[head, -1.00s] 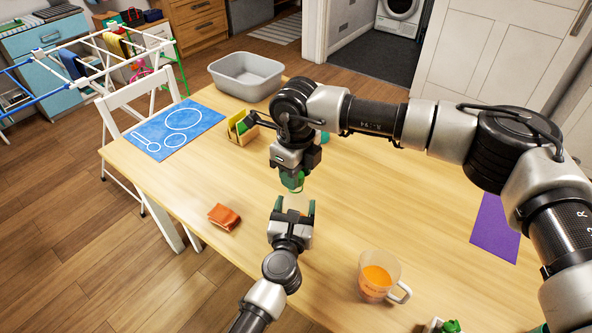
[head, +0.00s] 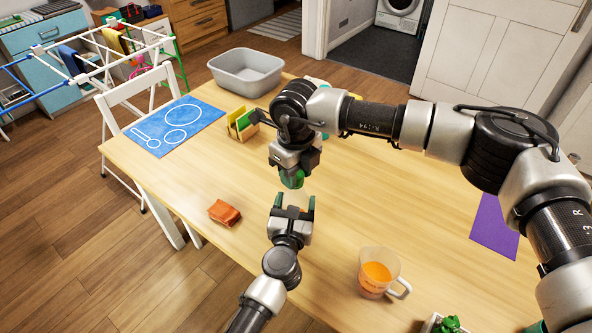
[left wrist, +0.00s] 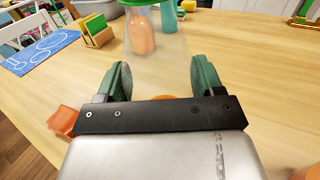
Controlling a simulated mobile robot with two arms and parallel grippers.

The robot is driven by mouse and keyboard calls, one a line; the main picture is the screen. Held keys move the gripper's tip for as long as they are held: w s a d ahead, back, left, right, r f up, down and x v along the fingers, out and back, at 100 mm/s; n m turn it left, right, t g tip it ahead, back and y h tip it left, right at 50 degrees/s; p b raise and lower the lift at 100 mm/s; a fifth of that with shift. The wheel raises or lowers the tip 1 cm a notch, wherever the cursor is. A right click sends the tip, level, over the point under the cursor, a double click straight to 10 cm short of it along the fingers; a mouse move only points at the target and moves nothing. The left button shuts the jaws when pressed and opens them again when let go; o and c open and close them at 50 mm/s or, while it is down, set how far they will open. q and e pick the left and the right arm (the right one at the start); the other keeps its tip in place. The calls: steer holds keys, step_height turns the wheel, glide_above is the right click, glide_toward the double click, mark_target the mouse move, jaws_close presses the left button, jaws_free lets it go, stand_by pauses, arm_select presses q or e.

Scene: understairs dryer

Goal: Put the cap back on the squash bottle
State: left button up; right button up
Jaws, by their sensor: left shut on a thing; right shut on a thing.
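My left gripper (head: 293,203) points up from the table's near side. In the left wrist view its green fingers (left wrist: 160,82) close around a clear bottle (left wrist: 158,58) with a little orange at its base. The bottle is hardly visible in the head view. My right gripper (head: 291,180) points down just above the left one, with its green fingertips close together. The cap is not visible; the right fingers hide whatever they hold. I cannot tell whether it touches the bottle.
A jug of orange drink (head: 377,273) stands near the table's front edge. An orange cloth-like item (head: 224,213) lies left of my left gripper. A sponge holder (head: 241,124), grey basin (head: 245,72), blue mat (head: 172,128) and purple mat (head: 494,225) are farther off.

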steer(key=m, duration=0.4)
steer(key=shift+m, duration=0.3)
steer(key=m, duration=0.4)
steer(key=shift+m, duration=0.3)
steer(key=m, duration=0.6)
steer(key=shift+a+m, duration=0.1)
steer(key=shift+m, duration=0.3)
steer(key=m, duration=0.6)
steer(key=shift+m, duration=0.4)
steer(key=m, duration=0.6)
steer(key=shift+a+f, duration=0.1)
steer(key=shift+w+m, duration=0.1)
steer(key=shift+m, duration=1)
steer(key=o, duration=0.9)
